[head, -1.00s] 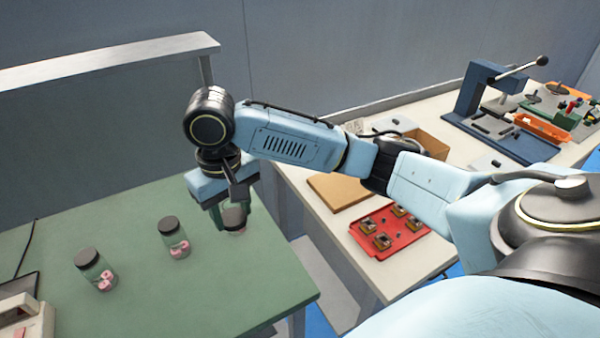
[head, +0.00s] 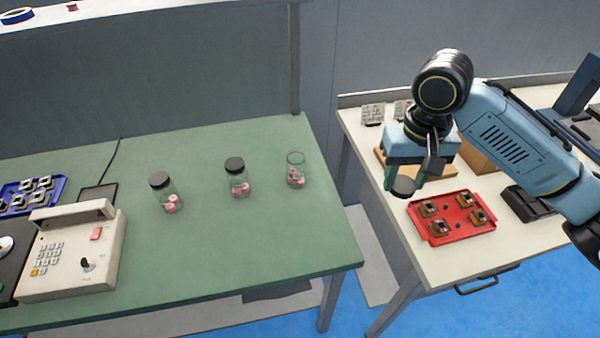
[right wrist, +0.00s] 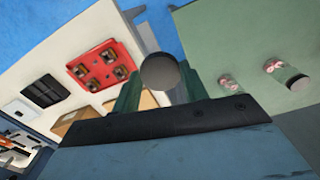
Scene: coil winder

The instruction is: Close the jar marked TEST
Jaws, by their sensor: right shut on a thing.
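Three glass jars with pink pieces inside stand upright on the green table: a left jar (head: 170,198) and a middle jar (head: 240,180) with dark lids on, and a right jar (head: 295,176) with an open top. I cannot read a TEST mark on any jar. My right gripper (head: 405,178) is shut on a round dark lid (head: 403,187), also seen in the right wrist view (right wrist: 160,73). It holds the lid over the pale bench, right of the open jar and apart from it. My left gripper is out of view.
A red tray (head: 438,238) with several small parts lies on the pale bench (head: 432,272) near the lid. A gap separates this bench from the green table (head: 225,250). A beige keypad device (head: 75,262) and a blue tray (head: 12,206) are at the left.

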